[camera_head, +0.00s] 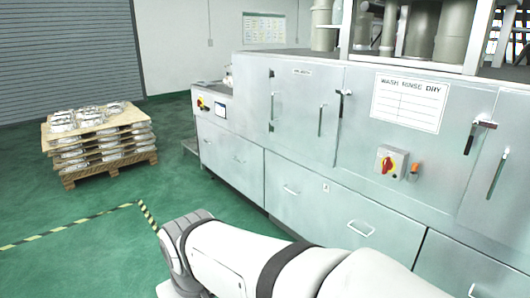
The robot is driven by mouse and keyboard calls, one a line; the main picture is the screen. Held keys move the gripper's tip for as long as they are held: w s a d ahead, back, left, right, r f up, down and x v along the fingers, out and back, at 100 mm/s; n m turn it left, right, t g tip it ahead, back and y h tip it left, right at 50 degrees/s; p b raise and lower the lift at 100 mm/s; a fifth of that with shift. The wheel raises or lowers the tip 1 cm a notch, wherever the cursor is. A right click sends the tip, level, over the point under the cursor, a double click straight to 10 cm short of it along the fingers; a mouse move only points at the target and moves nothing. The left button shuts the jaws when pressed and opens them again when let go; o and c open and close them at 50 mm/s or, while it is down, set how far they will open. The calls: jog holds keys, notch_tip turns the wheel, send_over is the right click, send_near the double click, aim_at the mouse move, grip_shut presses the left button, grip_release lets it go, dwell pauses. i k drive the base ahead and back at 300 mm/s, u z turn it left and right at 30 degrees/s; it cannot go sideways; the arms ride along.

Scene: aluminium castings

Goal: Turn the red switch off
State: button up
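The box is below the "WASH RINSE DRY" sign, at the right of the head view. The angle of the knob is too small to read surely. A second red and yellow switch (201,103) is on the far left end of the machine, beside a small screen. My arm crosses the bottom centre of the view, well short of both switches. My gripper's fingers do not show.
An orange item (414,170) is just right of the near switch box. Door handles and latches stick out along the machine front. A pallet (98,160) stacked with castings stands at the left. Green floor lies open between, with yellow-black tape (70,226).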

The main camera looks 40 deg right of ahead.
aim_at(386, 164)
jog(key=u, duration=0.05)
jog(key=i, duration=2.35)
jog(key=z, duration=3.65)
jog(key=i, duration=1)
